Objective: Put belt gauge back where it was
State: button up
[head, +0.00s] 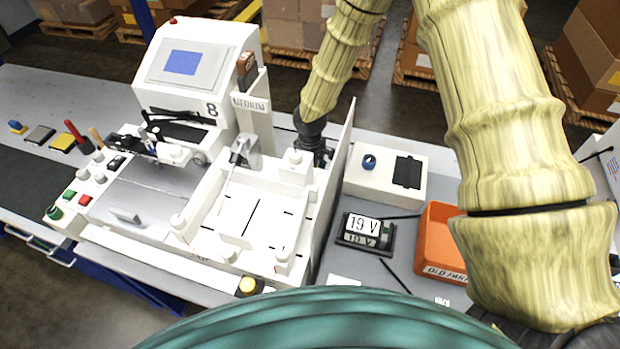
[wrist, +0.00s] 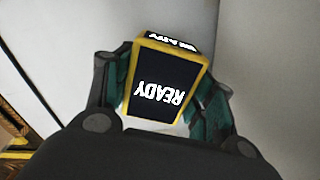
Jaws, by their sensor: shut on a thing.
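My gripper (head: 316,150) is low behind the tall thin panel at the right of the plotter in the head view. In the wrist view my gripper (wrist: 163,104) is shut on a black, yellow-edged block with READY in white letters. I take this block to be the belt gauge (wrist: 160,72); its face points toward the wrist camera, between the two green-padded fingers. More white lettering shows on its top end. In the head view the gauge is hidden by the panel and the fingers. I cannot tell whether it touches a surface.
The white plotter (head: 200,65) stands left of my gripper, with the upright panel (head: 335,165) close by. To the right are a white box (head: 375,190), a 19 V display (head: 365,230) and an orange bin (head: 437,235). Stacked cartons stand behind.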

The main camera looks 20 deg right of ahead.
jog(key=shift+f+p, duration=0.35)
jog(key=shift+f, duration=1.05)
jog(key=shift+f, duration=0.15)
jog(key=o, duration=1.2)
notch_tip(320, 180, up, 12)
jog(key=b, duration=0.3)
jog(key=shift+f, duration=0.2)
jog(key=shift+o, duration=0.5)
jog(key=shift+r, duration=0.25)
jog(key=shift+f+b, duration=0.1)
jog(key=shift+b, duration=0.3)
